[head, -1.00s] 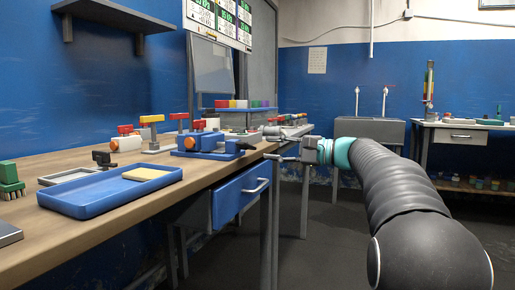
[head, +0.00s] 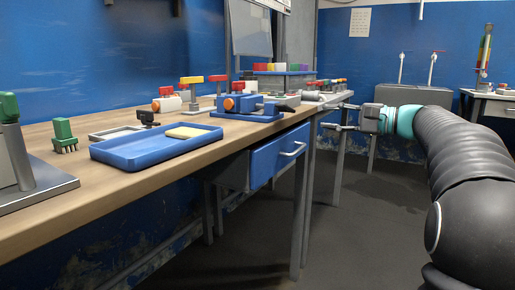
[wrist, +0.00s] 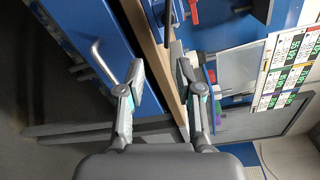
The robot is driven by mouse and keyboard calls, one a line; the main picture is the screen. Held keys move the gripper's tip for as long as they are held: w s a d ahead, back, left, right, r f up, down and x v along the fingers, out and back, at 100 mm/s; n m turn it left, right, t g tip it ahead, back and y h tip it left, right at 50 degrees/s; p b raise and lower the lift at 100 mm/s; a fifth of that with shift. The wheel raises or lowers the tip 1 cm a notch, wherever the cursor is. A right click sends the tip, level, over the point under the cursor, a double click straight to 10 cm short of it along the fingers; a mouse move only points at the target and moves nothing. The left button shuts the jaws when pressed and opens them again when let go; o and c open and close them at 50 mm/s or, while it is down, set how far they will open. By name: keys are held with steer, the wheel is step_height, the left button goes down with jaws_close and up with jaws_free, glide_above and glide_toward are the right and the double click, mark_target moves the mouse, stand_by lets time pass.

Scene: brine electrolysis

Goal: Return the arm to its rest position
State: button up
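My gripper (head: 345,117) is at the right of the bench in the head view, held out in front of the bench's edge at about the height of its top. Its two fingers are spread apart with nothing between them. In the wrist view my gripper (wrist: 157,75) also shows open, with its fingers framing the bench edge in the background. My black ribbed arm with a teal band fills the right of the head view.
The wooden bench (head: 75,215) carries a blue tray (head: 150,155) with a yellow sponge (head: 193,132), a blue vise-like device (head: 250,106) and a green brush (head: 64,133). A blue drawer (head: 280,155) sits below. A sink (head: 412,98) stands behind. Floor between is clear.

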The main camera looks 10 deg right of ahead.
step_height(320, 180, down, 9)
steer(key=d+g+h, duration=0.1)
steer(key=d+h, duration=0.1)
steer(key=h, duration=0.1)
steer(key=s+a+f+n+g+h+p, duration=0.1)
steer(key=s+a+f+g+h+p, duration=0.2)
steer(key=s+f, duration=0.65)
steer(key=s+a+f+n+g+h+p, duration=0.1)
steer(key=s+a+f+n+h+p, duration=0.15)
steer(key=s, duration=0.55)
steer(key=s+a+f+n+g+h+p, duration=0.1)
steer(key=s+a+n+h, duration=0.15)
steer(key=s, duration=0.45)
steer(key=s+a+f+n+g+h+p, duration=0.1)
steer(key=s+f+n+h+p, duration=0.15)
steer(key=s, duration=0.55)
steer(key=a+r, duration=0.1)
steer(key=s+a+r+n+t, duration=0.1)
steer(key=s+a+r+n+p, duration=0.1)
steer(key=r, duration=0.1)
steer(key=shift+a+n+t, duration=0.25)
steer(key=shift+a+t, duration=0.05)
steer(key=shift+o, duration=0.2)
